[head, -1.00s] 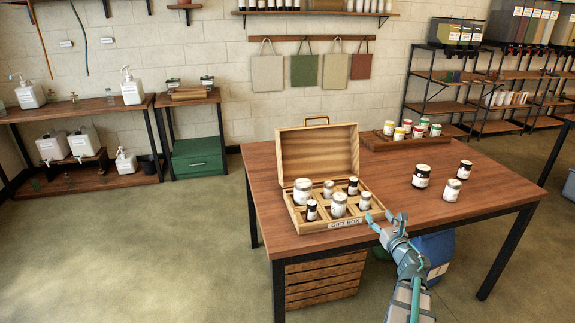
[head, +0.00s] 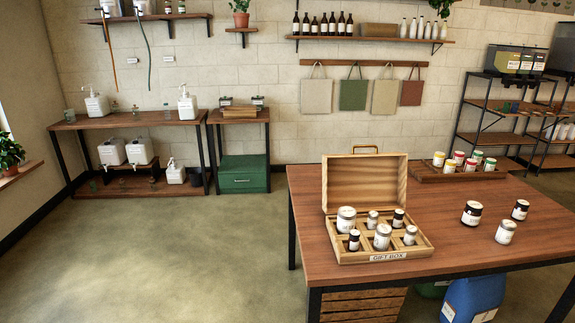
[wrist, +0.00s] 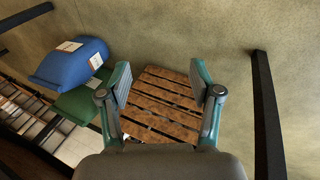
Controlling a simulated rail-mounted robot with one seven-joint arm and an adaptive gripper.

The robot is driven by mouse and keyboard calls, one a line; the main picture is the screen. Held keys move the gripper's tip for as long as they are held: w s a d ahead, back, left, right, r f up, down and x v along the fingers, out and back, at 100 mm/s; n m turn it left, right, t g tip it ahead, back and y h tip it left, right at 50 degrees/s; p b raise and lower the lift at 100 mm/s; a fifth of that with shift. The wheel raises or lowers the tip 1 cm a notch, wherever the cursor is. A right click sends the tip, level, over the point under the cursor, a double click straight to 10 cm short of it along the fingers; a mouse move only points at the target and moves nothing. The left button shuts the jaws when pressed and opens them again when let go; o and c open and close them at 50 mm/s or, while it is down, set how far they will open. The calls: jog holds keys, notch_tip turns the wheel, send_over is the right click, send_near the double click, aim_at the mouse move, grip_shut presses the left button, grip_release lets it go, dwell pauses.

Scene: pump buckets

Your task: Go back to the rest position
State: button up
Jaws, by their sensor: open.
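My gripper (wrist: 165,85) is in the wrist view only, its two fingers apart with nothing between them. Beyond the fingers, lower down, is a slatted wooden crate (wrist: 165,112). The arm is out of the head view. In the head view, the open wooden gift box (head: 388,256) stands on the table with its lid upright and several jars and small bottles in its compartments.
Three loose jars, one of them (head: 506,232), stand on the table (head: 450,215) right of the box. A tray of jars (head: 440,174) is behind. Floor at left is clear.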

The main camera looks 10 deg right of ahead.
jog(key=s+a+f+g+y+p, duration=0.1)
jog(key=s+a+f+g, duration=0.1)
jog(key=s+a, duration=0.5)
jog(key=s+a+f+g+y+p, duration=0.1)
jog(key=s+a+f+g+y, duration=0.1)
jog(key=s+a, duration=0.6)
jog(key=s+a+f+g+y+p, duration=0.1)
jog(key=s+a+f+g, duration=0.2)
jog(key=s+a, duration=0.4)
jog(key=a+f, duration=0.1)
jog(key=a, duration=0.7)
jog(key=shift+s+a+f+g+y, duration=0.15)
jog(key=shift+s+f+g+y, duration=0.15)
jog(key=shift+s+g, duration=0.1)
